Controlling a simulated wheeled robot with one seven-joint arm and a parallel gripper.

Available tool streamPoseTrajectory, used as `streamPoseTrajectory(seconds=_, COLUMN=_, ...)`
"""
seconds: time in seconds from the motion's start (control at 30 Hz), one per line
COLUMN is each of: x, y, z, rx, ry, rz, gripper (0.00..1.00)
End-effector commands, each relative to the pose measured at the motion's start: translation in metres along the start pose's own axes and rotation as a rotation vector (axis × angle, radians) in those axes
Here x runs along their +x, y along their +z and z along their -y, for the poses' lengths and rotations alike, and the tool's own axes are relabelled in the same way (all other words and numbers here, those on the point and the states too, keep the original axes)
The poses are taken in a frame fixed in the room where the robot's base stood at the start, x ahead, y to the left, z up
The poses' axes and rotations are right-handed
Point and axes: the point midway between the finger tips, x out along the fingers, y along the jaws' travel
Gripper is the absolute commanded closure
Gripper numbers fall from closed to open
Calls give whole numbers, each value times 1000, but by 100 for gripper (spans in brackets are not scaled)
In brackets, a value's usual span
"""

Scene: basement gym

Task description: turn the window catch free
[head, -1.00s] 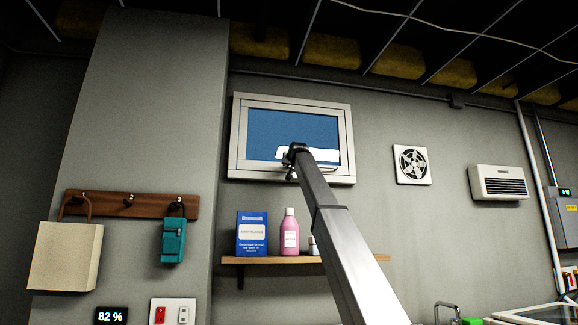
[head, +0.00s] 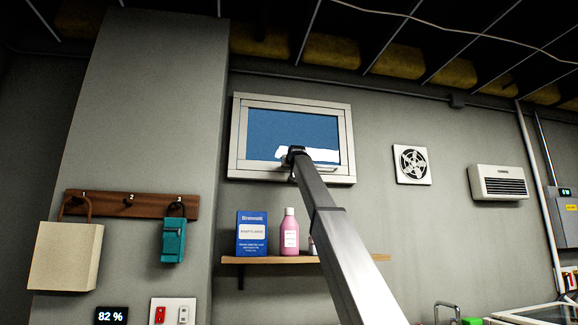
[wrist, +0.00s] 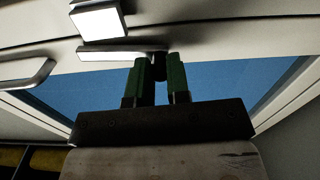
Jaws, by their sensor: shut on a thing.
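The window (head: 292,134) is high on the wall, with a pale frame and blue pane; its pane also fills the middle of the wrist view (wrist: 80,92). In the wrist view the window catch is a pale bar (wrist: 108,53) with a dark end at its right. My gripper (wrist: 160,66) has its two green fingers shut on that dark end, one finger on each side. In the head view my gripper (head: 294,152) is at the lower window frame, and my arm and wrist hide most of the catch.
A pale square plate (wrist: 98,21) and a curved pull handle (wrist: 27,74) sit near the catch. Below the window, a shelf (head: 245,260) holds a blue box (head: 252,234) and a pink bottle (head: 289,234). A fan (head: 412,164) is at the right.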

Motion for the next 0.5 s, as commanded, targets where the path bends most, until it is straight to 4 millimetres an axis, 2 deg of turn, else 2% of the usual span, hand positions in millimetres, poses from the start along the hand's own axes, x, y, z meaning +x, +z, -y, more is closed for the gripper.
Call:
streamPoseTrajectory(seconds=0.2, x=0, y=6, z=1, rx=-123, ry=0, rz=0, gripper=100)
streamPoseTrajectory(seconds=0.5, x=0, y=6, z=1, rx=-138, ry=0, rz=1, gripper=100)
